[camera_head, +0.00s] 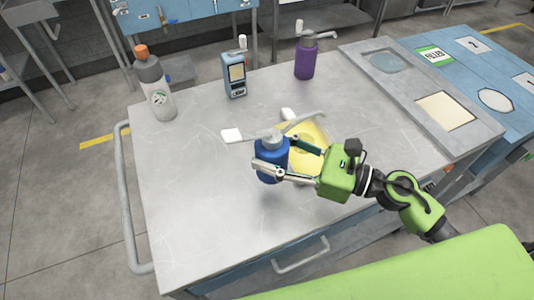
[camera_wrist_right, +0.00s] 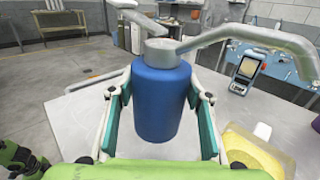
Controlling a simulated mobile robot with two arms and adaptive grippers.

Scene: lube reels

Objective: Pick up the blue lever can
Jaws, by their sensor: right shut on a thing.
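The blue lever can (camera_head: 271,166) has a grey top with a long grey spout or lever. It stands upright near the middle of the metal table (camera_head: 200,200). My right gripper (camera_head: 271,155) comes in from the right and is shut on the can's body, one finger on each side. In the right wrist view the blue can (camera_wrist_right: 162,105) sits between the two fingers of the gripper (camera_wrist_right: 160,88). Whether its base touches the table cannot be told.
A grey bottle with orange cap (camera_head: 153,85), a blue device (camera_head: 234,75) and a purple can (camera_head: 305,62) stand farther back. The table's front left is clear.

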